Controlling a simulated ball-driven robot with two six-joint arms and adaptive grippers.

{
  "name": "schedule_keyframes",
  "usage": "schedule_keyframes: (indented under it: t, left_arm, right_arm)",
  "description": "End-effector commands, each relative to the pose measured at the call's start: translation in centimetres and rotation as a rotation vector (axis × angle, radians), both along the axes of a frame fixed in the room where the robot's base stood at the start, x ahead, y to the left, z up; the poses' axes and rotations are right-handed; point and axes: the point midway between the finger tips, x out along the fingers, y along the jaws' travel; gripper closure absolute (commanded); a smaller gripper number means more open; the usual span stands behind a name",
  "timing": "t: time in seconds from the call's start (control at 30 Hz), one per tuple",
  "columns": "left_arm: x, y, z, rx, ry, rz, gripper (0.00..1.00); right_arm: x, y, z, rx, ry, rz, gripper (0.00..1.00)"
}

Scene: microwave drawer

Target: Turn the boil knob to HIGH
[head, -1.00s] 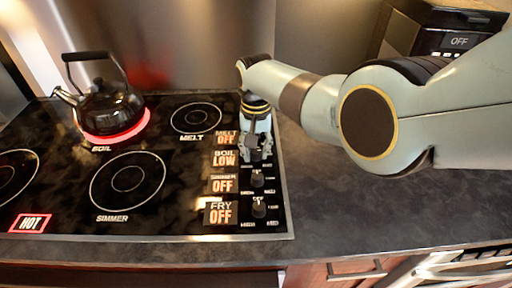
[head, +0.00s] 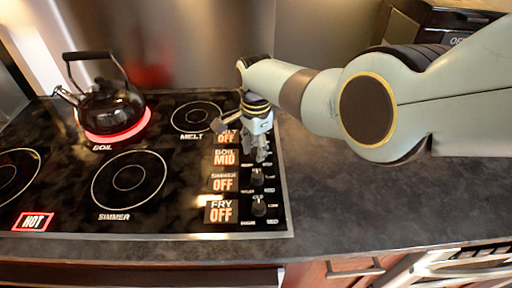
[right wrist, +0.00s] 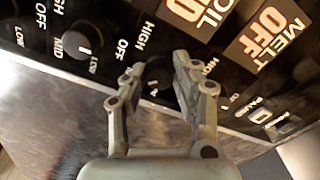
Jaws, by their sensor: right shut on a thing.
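The boil display (head: 225,157) on the cooktop reads MID in the head view. My right gripper (head: 258,155) points down over the control strip beside that display. It is shut on the boil knob, which it mostly hides in the head view. In the right wrist view the dark boil knob (right wrist: 158,84) sits between the two fingers of the right gripper (right wrist: 161,72). HIGH and OFF are printed near it. My left gripper is not in view.
A black kettle (head: 108,106) stands on the glowing boil burner (head: 118,136). The simmer knob (head: 258,177) and fry knob (head: 259,206) are close in front, with their displays at OFF. The melt display is partly covered by my gripper. The counter (head: 340,205) at right is clear.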

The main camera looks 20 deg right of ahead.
Motion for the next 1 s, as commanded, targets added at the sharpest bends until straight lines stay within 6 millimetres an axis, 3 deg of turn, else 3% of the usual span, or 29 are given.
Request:
schedule_keyframes:
  t: [1.0]
  left_arm:
    - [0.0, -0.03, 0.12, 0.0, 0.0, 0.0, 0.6]
  right_arm:
    - [-0.01, -0.01, -0.01, 0.0, 0.0, -0.957, 1.0]
